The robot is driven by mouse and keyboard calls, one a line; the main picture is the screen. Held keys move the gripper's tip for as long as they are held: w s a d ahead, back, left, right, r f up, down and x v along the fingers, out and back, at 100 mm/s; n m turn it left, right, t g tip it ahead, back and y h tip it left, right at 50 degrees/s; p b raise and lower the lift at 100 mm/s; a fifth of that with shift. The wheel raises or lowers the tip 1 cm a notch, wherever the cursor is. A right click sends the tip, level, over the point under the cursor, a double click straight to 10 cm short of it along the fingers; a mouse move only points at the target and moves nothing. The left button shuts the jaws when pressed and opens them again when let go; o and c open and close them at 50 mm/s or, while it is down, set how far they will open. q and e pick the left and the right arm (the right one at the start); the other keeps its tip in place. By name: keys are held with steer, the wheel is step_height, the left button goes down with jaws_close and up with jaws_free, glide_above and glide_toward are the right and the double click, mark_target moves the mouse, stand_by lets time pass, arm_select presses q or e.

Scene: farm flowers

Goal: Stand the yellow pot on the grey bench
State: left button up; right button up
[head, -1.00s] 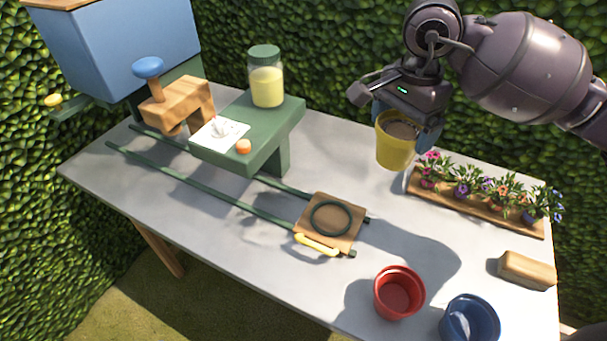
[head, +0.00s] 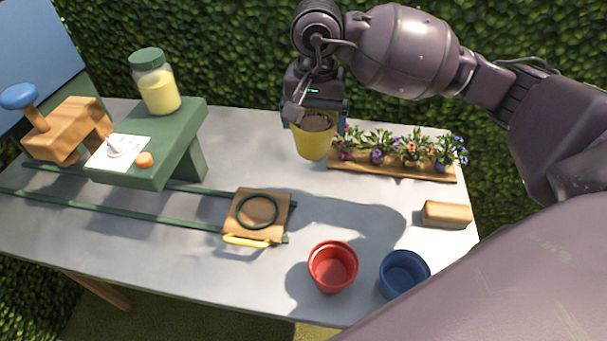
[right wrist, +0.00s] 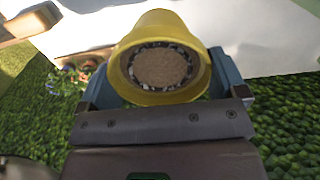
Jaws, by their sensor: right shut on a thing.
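The yellow pot (head: 315,141) is held upright in my right gripper (head: 318,112), filled with brown soil. It also shows in the right wrist view (right wrist: 160,68), between the two blue-grey fingers, with its rim toward the camera. In the head view it appears above the back part of the grey bench (head: 230,270), left of the flower row; the gap beneath it is hard to judge. A dark shadow lies on the bench to its lower right. My left gripper is not in view.
A wooden tray of flowers (head: 390,172) stands at the back right. A wooden block (head: 446,214), a blue pot (head: 404,273) and a red pot (head: 333,267) stand at the right and front. A wooden slide plate (head: 272,228) on green rails and a green stand (head: 140,180) with a jar (head: 155,85) are left.

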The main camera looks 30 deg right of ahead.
step_height(320, 180, down, 16)
steer(key=shift+b, duration=0.6)
steer(key=shift+f, duration=0.1)
steer(key=shift+f, duration=0.15)
steer(key=o, duration=1.1)
step_height(320, 180, up, 12)
steer(key=shift+r+p, duration=0.25)
steer(key=shift+p, duration=0.15)
steer(key=shift+f, duration=0.1)
